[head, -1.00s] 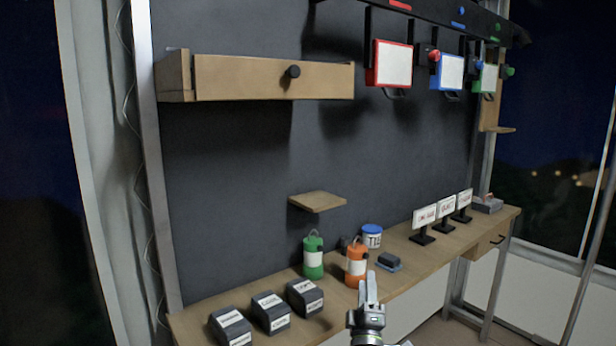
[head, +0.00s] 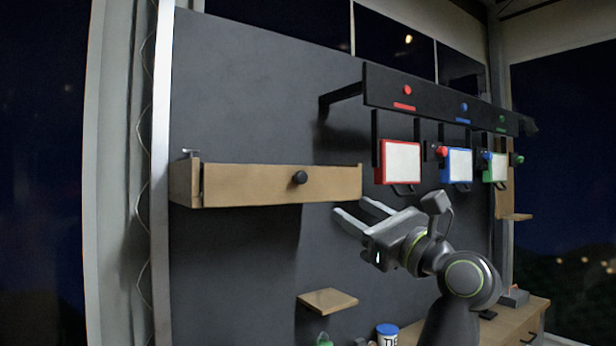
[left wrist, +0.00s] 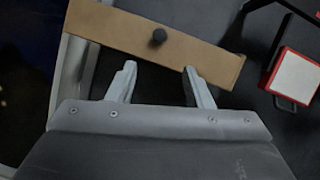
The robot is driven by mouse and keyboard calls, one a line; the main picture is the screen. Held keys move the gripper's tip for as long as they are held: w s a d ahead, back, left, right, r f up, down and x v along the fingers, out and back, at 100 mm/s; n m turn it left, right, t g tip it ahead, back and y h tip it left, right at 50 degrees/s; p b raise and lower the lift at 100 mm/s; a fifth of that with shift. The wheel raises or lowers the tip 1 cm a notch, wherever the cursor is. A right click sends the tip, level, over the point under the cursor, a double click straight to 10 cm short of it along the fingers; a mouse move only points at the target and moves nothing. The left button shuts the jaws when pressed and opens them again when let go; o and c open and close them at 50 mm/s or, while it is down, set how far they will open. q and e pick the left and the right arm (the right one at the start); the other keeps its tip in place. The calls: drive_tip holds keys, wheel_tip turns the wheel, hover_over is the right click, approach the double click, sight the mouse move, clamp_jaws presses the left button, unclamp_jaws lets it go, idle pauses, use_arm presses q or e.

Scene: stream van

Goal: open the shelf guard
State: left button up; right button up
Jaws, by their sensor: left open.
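The shelf guard is the wooden front board (head: 250,186) of a wall shelf at the left of the head view, with a round black knob (head: 299,178) on it. The board stands upright across the shelf's front. My left gripper (head: 352,207) is raised, open and empty, just below and right of the board's right end in the head view. In the left wrist view the board (left wrist: 195,52) lies beyond the open fingers (left wrist: 159,70), and the knob (left wrist: 159,36) shows beyond the gap between them. The fingers look clear of the knob. My right gripper is not in view.
Red (head: 402,162), blue (head: 459,165) and green (head: 496,168) framed panels hang right of the shelf under a black rail (head: 440,98). A small wooden ledge (head: 327,300) sits below. A blue-lidded jar (head: 387,334) stands at the bottom edge. The dark wall around the shelf is clear.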

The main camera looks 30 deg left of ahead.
sight(303, 180)
use_arm(q)
drive_tip(key=p+x, duration=0.6)
drive_tip(key=x, duration=0.7)
drive_tip(key=shift+w+a+r, duration=0.1)
drive_tip(key=shift+a+r, duration=0.05)
drive_tip(key=shift+a, duration=0.1)
drive_tip(key=shift+w+a+r+p, duration=0.15)
drive_tip(key=shift+a+p, duration=0.15)
drive_tip(key=shift+a, duration=0.2)
clamp_jaws()
